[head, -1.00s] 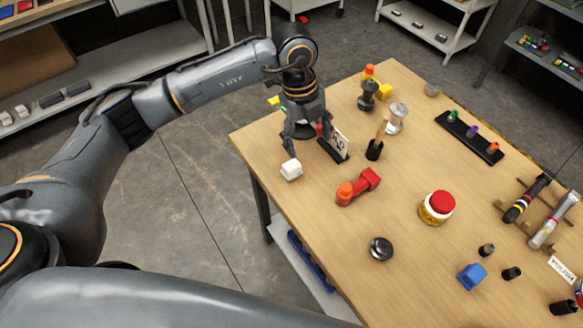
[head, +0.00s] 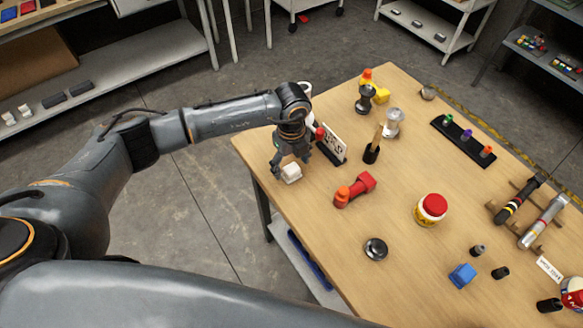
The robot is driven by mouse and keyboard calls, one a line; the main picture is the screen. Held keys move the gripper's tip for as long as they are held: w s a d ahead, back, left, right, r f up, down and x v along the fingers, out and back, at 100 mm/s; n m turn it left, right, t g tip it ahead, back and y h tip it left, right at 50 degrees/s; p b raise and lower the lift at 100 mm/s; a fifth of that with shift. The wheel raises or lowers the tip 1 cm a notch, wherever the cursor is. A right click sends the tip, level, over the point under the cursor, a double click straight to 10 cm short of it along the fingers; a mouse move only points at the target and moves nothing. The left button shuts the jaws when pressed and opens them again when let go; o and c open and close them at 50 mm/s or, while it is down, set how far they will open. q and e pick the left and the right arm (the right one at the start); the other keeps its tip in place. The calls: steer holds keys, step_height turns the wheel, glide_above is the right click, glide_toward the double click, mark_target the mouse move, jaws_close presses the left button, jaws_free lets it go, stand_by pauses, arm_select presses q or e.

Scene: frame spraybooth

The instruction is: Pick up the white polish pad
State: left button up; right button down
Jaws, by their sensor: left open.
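The white polish pad (head: 291,173) is a small white block on the wooden table, near its left edge. My left gripper (head: 291,167) points down over the pad, with its open fingers on either side of it. One finger is to the left of the pad, the other to its right and a little behind. I cannot tell whether the fingers touch it. The lower part of the pad shows below the gripper. My right gripper is not in view.
A sign in a black holder (head: 331,147) stands close to the right of my left gripper. A red and orange tool (head: 355,190) lies to the right of the pad. A black brush holder (head: 371,154) and a red-lidded jar (head: 431,209) stand farther right. The table front left is clear.

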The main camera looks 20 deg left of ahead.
arm_select(q)
steer(key=shift+f, duration=1.25)
steer(key=c, duration=1.2)
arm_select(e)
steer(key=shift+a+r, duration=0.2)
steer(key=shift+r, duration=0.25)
arm_select(q)
steer(key=shift+r, duration=0.2)
steer(key=shift+c, duration=0.2)
